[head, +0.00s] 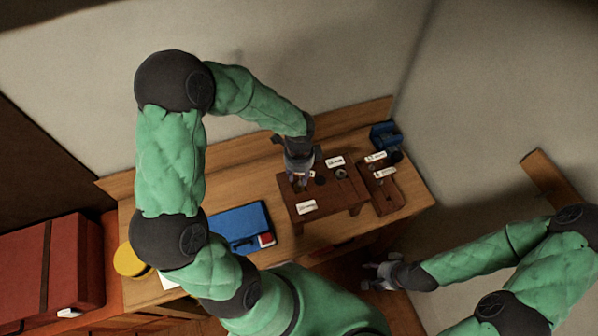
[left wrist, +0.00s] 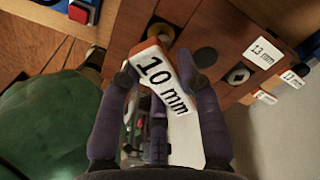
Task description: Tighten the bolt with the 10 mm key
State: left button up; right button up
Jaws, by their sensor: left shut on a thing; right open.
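My left gripper (head: 299,176) is over the left part of a brown wooden bolt board (head: 332,205). In the left wrist view its fingers (left wrist: 160,72) are shut on the key with the white "10 mm" label (left wrist: 162,80) and orange sides. The key's working end is hidden. Just beyond it on the board is a dark round fitting with a brass-coloured ring (left wrist: 158,33), partly covered; I cannot tell if the key touches it. A grey hex bolt (left wrist: 240,74) sits beside the "13 mm" label (left wrist: 262,52). My right gripper (head: 380,272) is open and empty, low beside the bench.
A smaller brown rack (head: 386,201) with labelled items stands right of the board. A blue object (head: 385,134) is behind it. A blue case (head: 238,224) lies at the bench's left, near a yellow round object (head: 128,260). A red cabinet (head: 50,262) stands further left.

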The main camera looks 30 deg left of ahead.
pick_arm(q)
jog(key=shift+w+r+m+p, duration=0.15)
jog(key=shift+m+p, duration=1.45)
jog(key=shift+m, duration=0.8)
jog(key=shift+a+m+p, duration=0.1)
jog(key=shift+m+p, duration=0.9)
jog(key=shift+m, duration=0.2)
jog(key=shift+m+p, duration=1.45)
jog(key=shift+m, duration=0.55)
jog(key=o, duration=0.9)
